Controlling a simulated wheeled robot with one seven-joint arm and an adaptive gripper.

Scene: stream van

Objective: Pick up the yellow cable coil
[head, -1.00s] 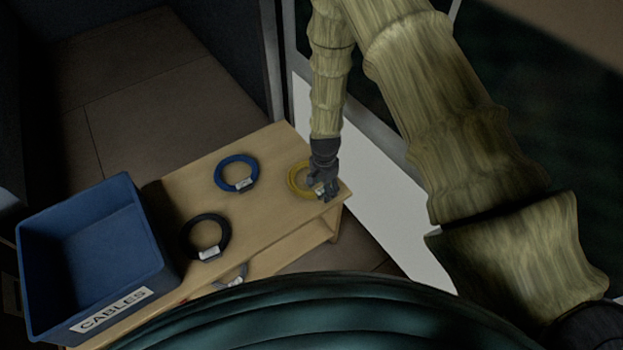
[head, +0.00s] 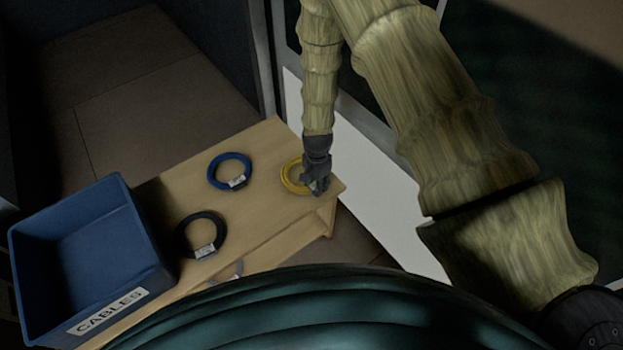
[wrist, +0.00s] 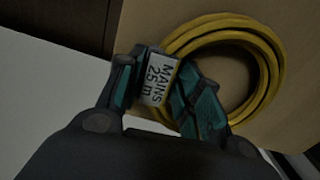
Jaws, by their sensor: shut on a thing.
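The yellow cable coil (head: 289,174) lies at the right end of the wooden table (head: 262,215) in the head view. My gripper (head: 318,184) is over the coil's near right side and hides part of it. In the wrist view the coil (wrist: 273,75) shows as a ring with a white tag reading "MAINS 25 m" (wrist: 160,80). My gripper (wrist: 160,95) is shut on the coil at the tag, with one finger on each side. The coil appears to be still at the table top; I cannot tell whether it is lifted.
A blue coil (head: 214,171) and a black coil (head: 183,232) lie on the table to the left. A blue bin (head: 120,300) labelled "CABLES" stands at the table's left end. A white panel (head: 370,190) stands right of the table.

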